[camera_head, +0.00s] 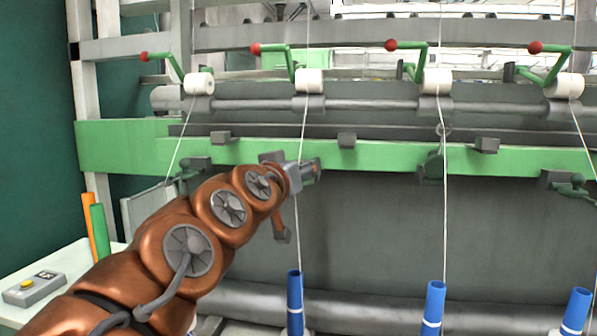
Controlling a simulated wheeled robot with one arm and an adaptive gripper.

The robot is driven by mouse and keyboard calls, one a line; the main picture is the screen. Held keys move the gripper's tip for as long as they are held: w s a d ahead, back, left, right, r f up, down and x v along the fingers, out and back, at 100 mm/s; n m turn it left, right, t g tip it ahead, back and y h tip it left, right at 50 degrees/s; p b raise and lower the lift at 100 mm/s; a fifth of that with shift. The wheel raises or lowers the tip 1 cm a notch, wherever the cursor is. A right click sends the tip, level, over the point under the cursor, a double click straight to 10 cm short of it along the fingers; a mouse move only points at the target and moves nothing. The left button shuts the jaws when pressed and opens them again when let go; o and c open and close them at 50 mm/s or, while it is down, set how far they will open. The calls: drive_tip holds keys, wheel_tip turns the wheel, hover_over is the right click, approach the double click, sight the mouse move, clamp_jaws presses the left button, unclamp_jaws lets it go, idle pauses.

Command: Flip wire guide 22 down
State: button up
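Several dark green-grey wire guides sit along the green beam (230,152): one at the left (196,166), one right of centre (432,167) and one at the far right (570,187). I see no numbers on them, so I cannot tell which is 22. My gripper (308,174) is at the beam, left of centre, close to the white thread there. Its fingers are small and partly hidden by my wrist, so its opening is unclear. Any guide at that spot is mostly hidden behind my gripper.
White threads run from white rollers (309,81) down to blue bobbins (295,302) (433,308). Green levers with red knobs (391,45) stand above. A table at the left bears a control box (34,288) and orange and green tubes (100,234).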

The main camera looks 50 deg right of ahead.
wheel_tip(320, 180, up, 9)
drive_tip(key=shift+r, duration=0.2)
idle(0.4)
idle(0.5)
